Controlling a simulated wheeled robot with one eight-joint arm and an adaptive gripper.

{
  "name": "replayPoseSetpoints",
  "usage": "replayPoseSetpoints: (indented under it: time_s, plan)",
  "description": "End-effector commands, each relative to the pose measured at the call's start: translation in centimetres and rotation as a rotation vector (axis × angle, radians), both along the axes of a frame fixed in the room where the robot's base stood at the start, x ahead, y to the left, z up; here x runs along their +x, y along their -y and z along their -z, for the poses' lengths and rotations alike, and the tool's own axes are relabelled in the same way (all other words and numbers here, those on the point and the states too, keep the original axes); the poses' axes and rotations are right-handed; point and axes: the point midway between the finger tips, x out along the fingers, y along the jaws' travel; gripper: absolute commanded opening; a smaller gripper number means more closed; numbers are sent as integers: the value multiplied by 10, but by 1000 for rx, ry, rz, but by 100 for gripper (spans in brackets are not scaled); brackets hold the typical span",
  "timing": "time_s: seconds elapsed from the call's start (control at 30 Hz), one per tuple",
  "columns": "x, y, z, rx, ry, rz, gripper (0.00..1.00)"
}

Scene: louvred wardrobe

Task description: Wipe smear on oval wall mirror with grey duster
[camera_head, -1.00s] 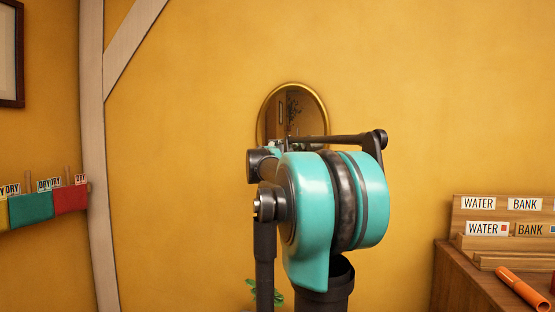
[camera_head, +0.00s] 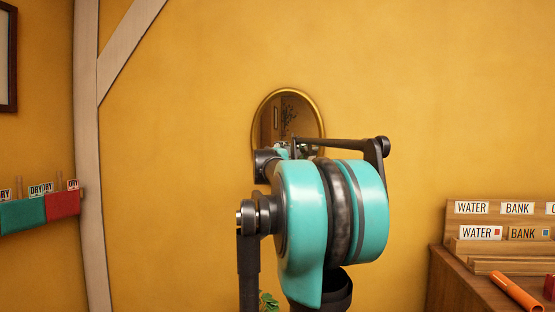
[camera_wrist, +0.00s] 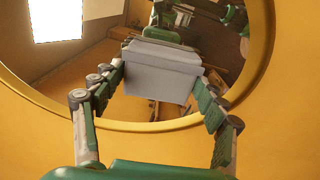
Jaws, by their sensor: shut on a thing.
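The oval wall mirror (camera_head: 284,106) with its gold rim hangs on the yellow wall, and my arm covers its lower part in the head view. In the wrist view the mirror (camera_wrist: 85,75) fills most of the picture and reflects the room and my arm. My gripper (camera_wrist: 163,88) is shut on the grey duster (camera_wrist: 160,80), a pale grey block held between both fingers in front of the lower part of the glass. I cannot tell whether the duster touches the glass. No smear can be made out. In the head view my gripper is hidden behind my arm.
A wooden cabinet (camera_head: 448,281) at the right bears a letter rack (camera_head: 465,244) with labelled cards and an orange tube (camera_head: 516,291). Coloured bins (camera_head: 62,205) marked DRY are at the left, near a pale beam (camera_head: 88,150). The wall around the mirror is bare.

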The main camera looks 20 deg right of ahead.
Motion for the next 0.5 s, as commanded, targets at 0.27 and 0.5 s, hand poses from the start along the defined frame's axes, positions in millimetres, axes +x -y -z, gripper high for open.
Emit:
replayPoseSetpoints:
  time_s: [0.27,0.5]
  plan:
    - [-13,17,0,0,0,3,41]
    - [-21,28,0,0,0,1,41]
